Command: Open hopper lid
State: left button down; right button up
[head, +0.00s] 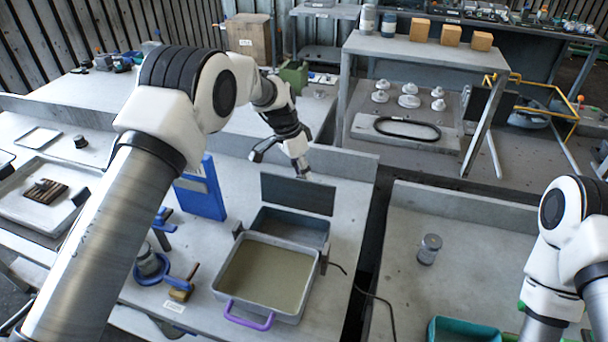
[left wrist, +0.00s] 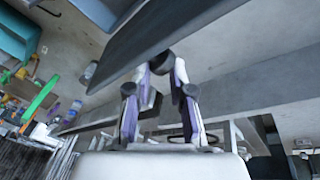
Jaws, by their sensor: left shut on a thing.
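The hopper (head: 290,228) is a grey open box on the bench, behind a tray of sandy material. Its lid (head: 297,195) is a dark flat panel standing about upright at the hopper's back edge, so the opening shows. My left gripper (head: 302,173) is at the lid's upper edge. In the left wrist view, the lid (left wrist: 150,40) crosses the top as a dark slab, and my left gripper (left wrist: 160,75) is shut on a dark round part at its edge. The exact contact is partly hidden. My right gripper is not in view.
A grey tray (head: 307,303) with a purple handle stands in front of the hopper. A blue binder-like stand (head: 205,190) and a wooden-handled brush (head: 184,284) are to its left. A dark cable and a gap between benches lie to the right.

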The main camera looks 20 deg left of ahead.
pick_arm(q)
jog(key=shift+a+f, duration=0.25)
jog(key=shift+f, duration=0.5)
jog(key=c, duration=1.2)
grip_release()
jog(key=o, duration=0.3)
jog(key=shift+a, duration=0.3)
jog(key=shift+w+r, duration=0.15)
jog(key=shift+w, duration=0.15)
jog(key=shift+r, duration=0.1)
